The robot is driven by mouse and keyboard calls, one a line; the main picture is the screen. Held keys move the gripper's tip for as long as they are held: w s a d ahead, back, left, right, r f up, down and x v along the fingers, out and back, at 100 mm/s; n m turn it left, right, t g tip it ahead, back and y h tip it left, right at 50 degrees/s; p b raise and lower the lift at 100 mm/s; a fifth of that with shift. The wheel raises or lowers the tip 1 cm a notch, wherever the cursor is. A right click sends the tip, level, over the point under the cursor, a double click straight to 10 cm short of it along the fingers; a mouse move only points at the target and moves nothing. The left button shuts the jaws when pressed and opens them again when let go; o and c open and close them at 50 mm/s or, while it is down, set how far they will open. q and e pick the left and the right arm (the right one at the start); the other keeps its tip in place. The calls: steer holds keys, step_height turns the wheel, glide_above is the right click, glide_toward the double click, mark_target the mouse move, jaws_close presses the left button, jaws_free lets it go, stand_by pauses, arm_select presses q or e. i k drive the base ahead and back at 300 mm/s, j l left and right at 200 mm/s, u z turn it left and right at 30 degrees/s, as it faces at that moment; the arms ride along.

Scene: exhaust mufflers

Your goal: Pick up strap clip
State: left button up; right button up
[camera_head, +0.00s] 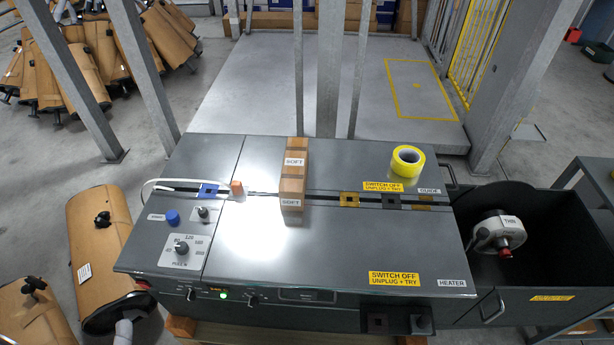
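No part labelled as a strap clip shows. A small orange piece (237,187) sits on the grey machine top (370,250), at the end of a white strap (160,184), and may be the clip; I cannot tell for sure. A blue square piece (208,190) lies along the slot to its left. A yellow piece with a dark centre (349,200) and a dark square piece (390,201) lie along the slot further right. Neither of my grippers is in view.
Brown blocks labelled SOFT (293,180) stand across the slot. A yellow tape roll (406,160) lies at the back right. A dark bin (560,235) at right holds a reel labelled THIN (497,232). The front middle of the top is clear. Brown mufflers (100,250) lie at left.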

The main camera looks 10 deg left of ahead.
mark_target(237, 187)
steer(key=j+z, duration=0.4)
steer(key=k+j+z, duration=0.15)
steer(key=j+z, duration=0.25)
steer(key=l, duration=0.1)
